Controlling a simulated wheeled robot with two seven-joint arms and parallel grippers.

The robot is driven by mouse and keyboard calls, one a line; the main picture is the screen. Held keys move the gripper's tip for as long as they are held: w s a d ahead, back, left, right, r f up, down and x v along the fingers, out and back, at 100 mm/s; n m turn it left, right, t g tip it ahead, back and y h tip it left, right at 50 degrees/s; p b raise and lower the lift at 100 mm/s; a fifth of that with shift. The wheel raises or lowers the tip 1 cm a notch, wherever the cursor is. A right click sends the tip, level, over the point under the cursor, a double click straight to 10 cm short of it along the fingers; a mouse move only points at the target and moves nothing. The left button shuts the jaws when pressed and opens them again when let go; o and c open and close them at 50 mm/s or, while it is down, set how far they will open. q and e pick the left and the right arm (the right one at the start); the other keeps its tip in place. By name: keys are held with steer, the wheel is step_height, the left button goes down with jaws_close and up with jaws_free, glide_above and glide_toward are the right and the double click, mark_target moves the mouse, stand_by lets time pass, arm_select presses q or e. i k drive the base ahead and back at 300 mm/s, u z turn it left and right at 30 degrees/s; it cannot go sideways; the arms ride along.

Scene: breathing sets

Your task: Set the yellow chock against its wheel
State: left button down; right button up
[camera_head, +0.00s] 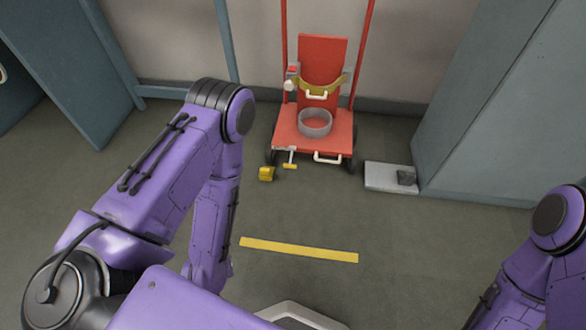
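The yellow chock (266,174) is a small block on the floor, just in front of the left wheel (270,156) of a red trolley. The wheel is dark and partly hidden by the trolley's red base plate (287,141). The chock looks close to the wheel; from this angle I cannot tell whether they touch. My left arm comes down left of the chock, and its gripper is out of sight. My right arm shows at the lower right, and its gripper is also out of view.
The trolley carries a clear ring (315,122) and a yellow strap (320,87); a yellow pedal (290,166) is at its front. A grey plate (385,184) with a dark block (406,176) lies right. A yellow floor stripe (298,250) crosses clear floor. Cabinets (490,110) stand right.

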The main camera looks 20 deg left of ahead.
mark_target(266, 173)
steer(key=z, duration=0.15)
steer(key=i, duration=0.85)
steer(key=u, duration=0.9)
steer(key=i, duration=0.45)
steer(key=u, duration=0.4)
